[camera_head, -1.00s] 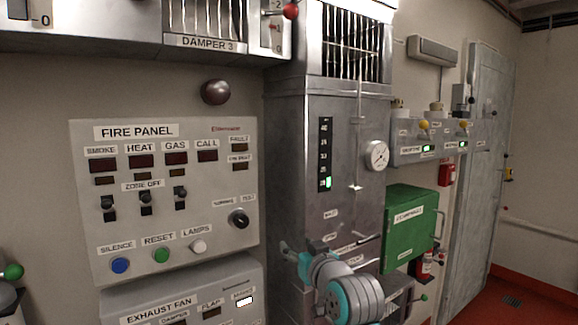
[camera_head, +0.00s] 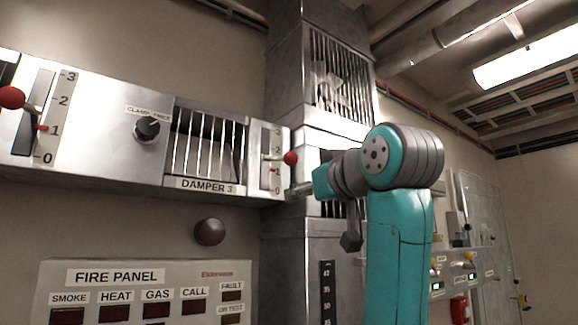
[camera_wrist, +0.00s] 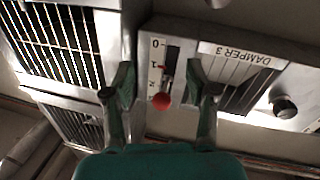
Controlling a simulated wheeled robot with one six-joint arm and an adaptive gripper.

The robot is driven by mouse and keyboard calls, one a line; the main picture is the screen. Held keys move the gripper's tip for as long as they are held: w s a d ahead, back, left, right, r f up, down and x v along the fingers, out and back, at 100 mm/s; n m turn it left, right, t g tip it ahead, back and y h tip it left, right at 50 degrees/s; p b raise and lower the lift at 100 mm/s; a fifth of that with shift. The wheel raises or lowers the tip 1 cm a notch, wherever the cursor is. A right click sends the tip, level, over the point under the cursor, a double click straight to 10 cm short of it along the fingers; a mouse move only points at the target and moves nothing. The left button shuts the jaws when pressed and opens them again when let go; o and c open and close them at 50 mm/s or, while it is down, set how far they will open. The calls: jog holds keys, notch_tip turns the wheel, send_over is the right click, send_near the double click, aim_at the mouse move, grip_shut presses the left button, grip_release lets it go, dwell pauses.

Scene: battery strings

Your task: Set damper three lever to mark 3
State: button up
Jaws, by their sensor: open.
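The damper 3 lever has a red ball knob (camera_head: 290,158) and stands on a scale plate (camera_head: 265,175) marked 0 to 3, right of the DAMPER 3 label (camera_head: 207,186). Its red pointer sits near mark 1. In the wrist view, which is turned over, the red knob (camera_wrist: 161,101) shows between my gripper's two fingers (camera_wrist: 161,76), with 0 at the top of the scale. My gripper is open, one finger on either side of the knob in that view. I see no clear contact. In the head view the gripper (camera_head: 300,188) is just below and right of the knob, partly hidden.
Another red-knobbed lever (camera_head: 11,97) is at the far left, its pointer near 1. A black clamp knob (camera_head: 147,129) sits between them. A metal duct with grilles (camera_head: 338,80) stands right behind my arm. The fire panel (camera_head: 150,290) is below.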

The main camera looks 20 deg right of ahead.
aim_at(294, 158)
jog(key=s+r, duration=0.6)
jog(key=r, duration=0.2)
jog(key=shift+n, duration=0.3)
jog(key=w, duration=0.3)
jog(key=w+a, duration=0.1)
jog(key=w, duration=0.7)
jog(key=shift+w+a+f, duration=0.1)
jog(key=shift+a, duration=0.25)
grip_shut()
